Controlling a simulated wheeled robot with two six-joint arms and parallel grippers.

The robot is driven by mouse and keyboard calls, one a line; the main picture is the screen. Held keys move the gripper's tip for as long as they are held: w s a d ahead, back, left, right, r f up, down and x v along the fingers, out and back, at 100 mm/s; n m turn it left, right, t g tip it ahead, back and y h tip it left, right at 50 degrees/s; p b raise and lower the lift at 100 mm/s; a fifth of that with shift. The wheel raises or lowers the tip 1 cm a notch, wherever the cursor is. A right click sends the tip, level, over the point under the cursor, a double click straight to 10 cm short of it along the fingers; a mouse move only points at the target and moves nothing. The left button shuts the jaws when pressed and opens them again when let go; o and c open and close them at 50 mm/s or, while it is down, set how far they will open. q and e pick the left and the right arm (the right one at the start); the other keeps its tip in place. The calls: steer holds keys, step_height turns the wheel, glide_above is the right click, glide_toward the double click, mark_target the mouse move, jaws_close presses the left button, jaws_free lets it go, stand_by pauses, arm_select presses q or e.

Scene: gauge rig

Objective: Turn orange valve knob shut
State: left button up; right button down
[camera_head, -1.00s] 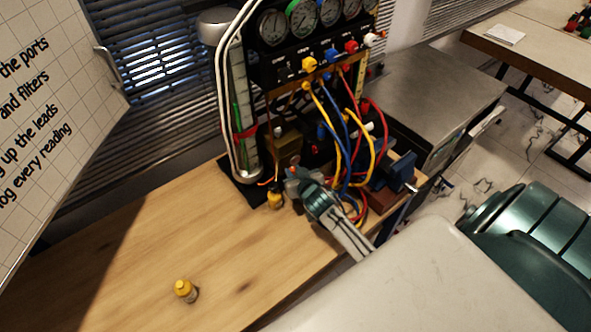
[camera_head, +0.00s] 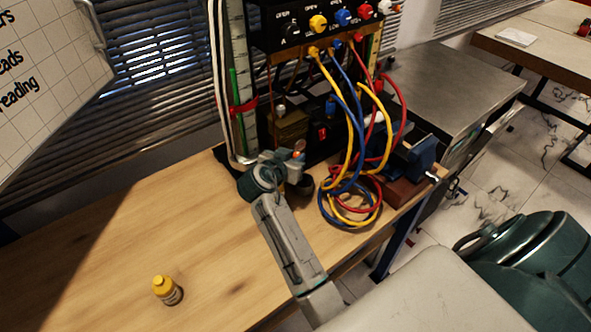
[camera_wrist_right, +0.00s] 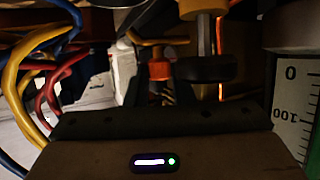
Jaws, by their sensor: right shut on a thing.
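The orange valve knob (camera_head: 298,155) shows as a small orange part low at the front of the gauge rig (camera_head: 262,90). My right gripper (camera_head: 286,168) reaches in from the lower right and is shut at the knob. Its jaws hide much of the knob and the grip itself. In the right wrist view, an orange part (camera_wrist_right: 160,70) and a yellow-orange part above a dark disc stand beyond the palm; I cannot tell which is the knob, and the jaw contact does not show clearly. My left gripper is out of view.
Yellow, blue and red leads (camera_head: 352,150) hang and coil right of the gripper, beside a blue vise (camera_head: 415,155). The bench's left part is mostly clear.

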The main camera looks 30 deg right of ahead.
steer(key=m+g+b, duration=0.1)
steer(key=m+g+h+b, duration=0.1)
steer(key=g+b, duration=0.1)
steer(key=shift+w+a+f+m, duration=0.1)
steer(key=shift+w+f+m, duration=0.1)
steer(key=shift+m, duration=0.2)
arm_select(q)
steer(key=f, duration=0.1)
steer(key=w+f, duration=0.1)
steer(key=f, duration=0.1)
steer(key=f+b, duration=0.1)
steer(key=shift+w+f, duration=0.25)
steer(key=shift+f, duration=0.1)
arm_select(e)
steer(key=shift+r+m+g, duration=0.1)
steer(key=shift+m+g, duration=0.2)
steer(key=shift+g, duration=0.1)
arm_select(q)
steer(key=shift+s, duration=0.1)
arm_select(e)
steer(key=c, duration=1.4)
jaws_free()
steer(key=shift+o, duration=0.7)
steer(key=shift+r, duration=0.1)
